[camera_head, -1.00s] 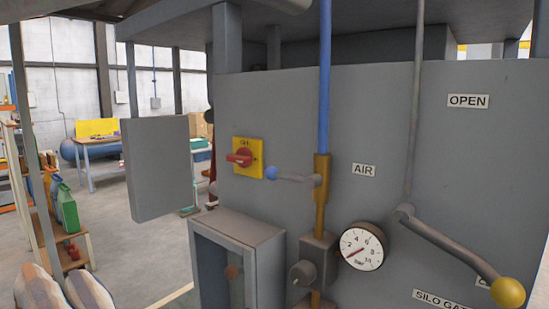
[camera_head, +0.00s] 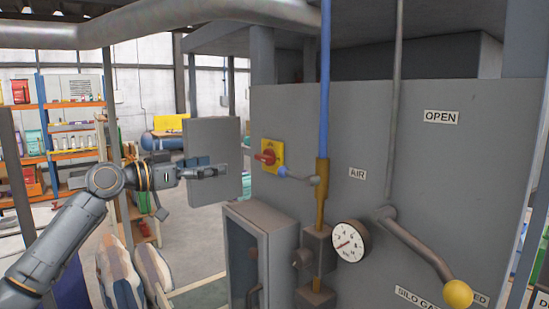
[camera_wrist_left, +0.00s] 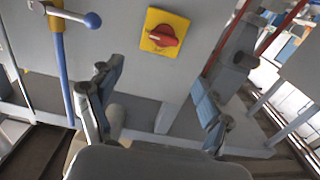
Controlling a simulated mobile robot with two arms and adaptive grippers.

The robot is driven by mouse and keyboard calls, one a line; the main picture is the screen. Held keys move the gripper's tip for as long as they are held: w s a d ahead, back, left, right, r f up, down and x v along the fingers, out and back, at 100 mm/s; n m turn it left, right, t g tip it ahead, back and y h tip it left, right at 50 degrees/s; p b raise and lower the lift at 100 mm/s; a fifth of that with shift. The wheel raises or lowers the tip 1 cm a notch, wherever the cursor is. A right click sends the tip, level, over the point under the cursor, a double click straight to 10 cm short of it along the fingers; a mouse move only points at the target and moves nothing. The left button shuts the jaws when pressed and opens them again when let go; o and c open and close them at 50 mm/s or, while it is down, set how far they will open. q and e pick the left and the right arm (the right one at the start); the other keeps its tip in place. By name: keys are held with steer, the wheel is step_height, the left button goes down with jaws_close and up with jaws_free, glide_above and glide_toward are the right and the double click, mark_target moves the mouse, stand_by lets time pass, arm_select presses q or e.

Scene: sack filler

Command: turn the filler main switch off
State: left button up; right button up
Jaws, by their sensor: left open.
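The main switch, a red rotary knob (camera_head: 267,156) on a yellow plate (camera_head: 277,147), is on the grey filler panel (camera_head: 318,115). In the left wrist view the red knob (camera_wrist_left: 163,36) shows at top centre, its handle lying roughly across the plate. My left gripper (camera_head: 222,171) is open and empty, left of the switch, in front of a grey door-like plate (camera_head: 214,135). In the left wrist view the two fingers (camera_wrist_left: 160,100) stand apart below the switch, touching nothing that I can see. The right gripper is not in view.
A blue-knobbed lever (camera_head: 283,171) on the air pipe sits just right of the switch. A gauge (camera_head: 349,241) and a yellow-knobbed lever (camera_head: 458,293) are farther right. A grey box (camera_head: 258,225) juts out below. Striped sacks (camera_head: 118,272) stand at lower left.

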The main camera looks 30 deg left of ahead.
mark_target(259, 157)
arm_select(q)
steer(key=p+x, duration=0.3)
steer(key=x, duration=0.1)
steer(key=p+x, duration=0.3)
steer(key=x, duration=0.1)
steer(key=p+x, duration=0.3)
steer(key=x, duration=0.1)
steer(key=shift+w+a+r, duration=0.15)
steer(key=shift+w+a, duration=0.05)
steer(key=shift+w, duration=0.2)
steer(key=shift+w+d+p, duration=0.3)
steer(key=shift+w, duration=0.15)
steer(key=shift+f, duration=0.2)
steer(key=c, duration=1.2)
